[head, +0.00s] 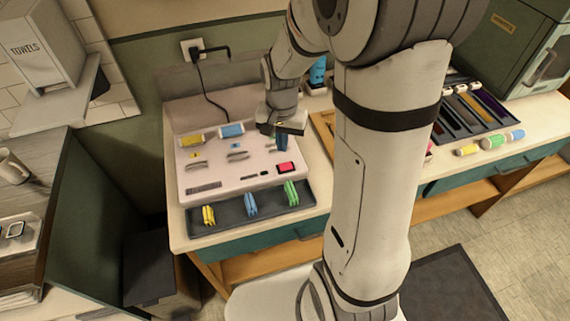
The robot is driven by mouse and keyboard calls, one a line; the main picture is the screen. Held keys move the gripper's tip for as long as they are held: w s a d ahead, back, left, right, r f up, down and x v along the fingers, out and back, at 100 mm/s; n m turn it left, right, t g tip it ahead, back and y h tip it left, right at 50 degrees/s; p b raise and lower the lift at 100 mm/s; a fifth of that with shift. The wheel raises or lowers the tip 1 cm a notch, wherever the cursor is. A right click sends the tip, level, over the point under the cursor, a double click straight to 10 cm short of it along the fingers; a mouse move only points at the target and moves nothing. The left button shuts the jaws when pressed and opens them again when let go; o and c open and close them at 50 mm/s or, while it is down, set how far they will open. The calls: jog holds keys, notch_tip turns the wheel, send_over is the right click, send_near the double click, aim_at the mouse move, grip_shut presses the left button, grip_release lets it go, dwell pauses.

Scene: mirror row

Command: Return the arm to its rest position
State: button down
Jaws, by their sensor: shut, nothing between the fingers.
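My arm reaches up and over from the lower middle of the head view, and its thick pale links cover much of the centre. My gripper (282,133) hangs low over the back right of a pale panel (225,185) on the bench. Its fingers are small and partly hidden; it is shut and holds nothing. A blue upright shape shows just under it, and I cannot tell whether they touch. A yellow cylinder (191,141) and a blue cylinder (231,130) lie along the panel's back, left of my gripper.
A dark tray (228,217) in front of the panel holds yellow, blue and green pieces. A blue bottle (318,72) stands behind my arm. At right are a dark divided tray (468,112), several coloured cylinders and a green cabinet (510,55). A towel dispenser (42,48) hangs at left.

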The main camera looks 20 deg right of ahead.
dwell(0.3)
jog(key=s+r+n+t, duration=0.3)
jog(key=s+r+n, duration=0.3)
jog(key=s+r, duration=0.6)
jog(key=shift+s+r, duration=0.35)
jog(key=shift+s, duration=0.85)
